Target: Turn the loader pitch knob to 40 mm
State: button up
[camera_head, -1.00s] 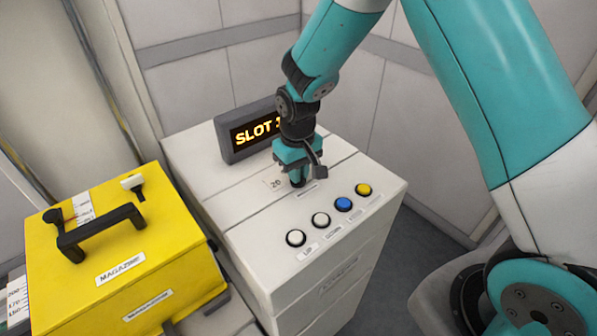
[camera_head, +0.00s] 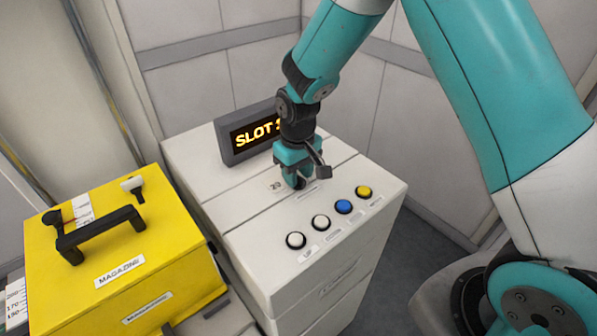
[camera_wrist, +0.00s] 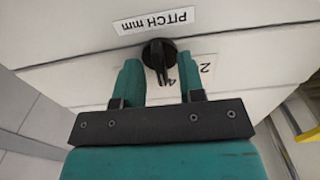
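The black pitch knob (camera_wrist: 160,54) sits on the white loader top beside the "PITCH mm" label (camera_wrist: 156,20), upside down in the wrist view. Its narrow grip bar runs nearly up and down in that view, close to a partly covered "4" on the scale plate (camera_wrist: 206,69); a "2" shows to the right. My gripper (camera_wrist: 160,70) has its two teal fingers on either side of the knob, with gaps to the bar. It is open. In the head view my gripper (camera_head: 297,180) hides most of the knob.
A display reading "SLOT" (camera_head: 248,132) stands behind my gripper, its end covered. White (camera_head: 296,239), blue (camera_head: 343,205) and yellow (camera_head: 363,191) buttons line the loader's front edge. A yellow magazine (camera_head: 110,260) with a black handle stands at left.

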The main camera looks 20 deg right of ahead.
notch_tip(320, 180, up, 18)
jog(key=b, duration=0.3)
jog(key=shift+f, duration=0.25)
